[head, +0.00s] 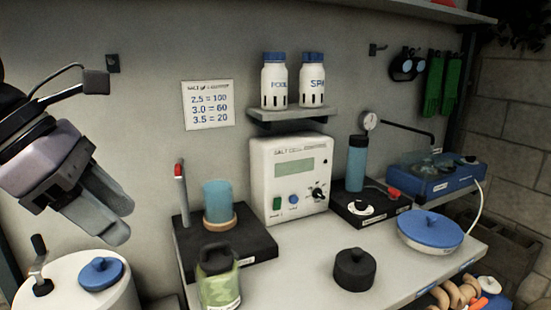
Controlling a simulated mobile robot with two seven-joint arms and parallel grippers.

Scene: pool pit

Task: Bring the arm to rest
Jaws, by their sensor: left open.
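My left gripper (108,215) is at the left of the head view, raised in front of the wall and above the white drum. Its two fingers point down and to the right, and it is open with nothing seen between them. It is apart from the things on the bench. My right gripper is not in the picture.
The white bench (310,285) holds a camouflage jug (219,280), a black knob-topped lid (354,270), a blue-lidded bowl (430,230) and a control box (290,180). A white drum (80,285) with a crank stands below my left gripper. Bottles (274,82) stand on a small shelf.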

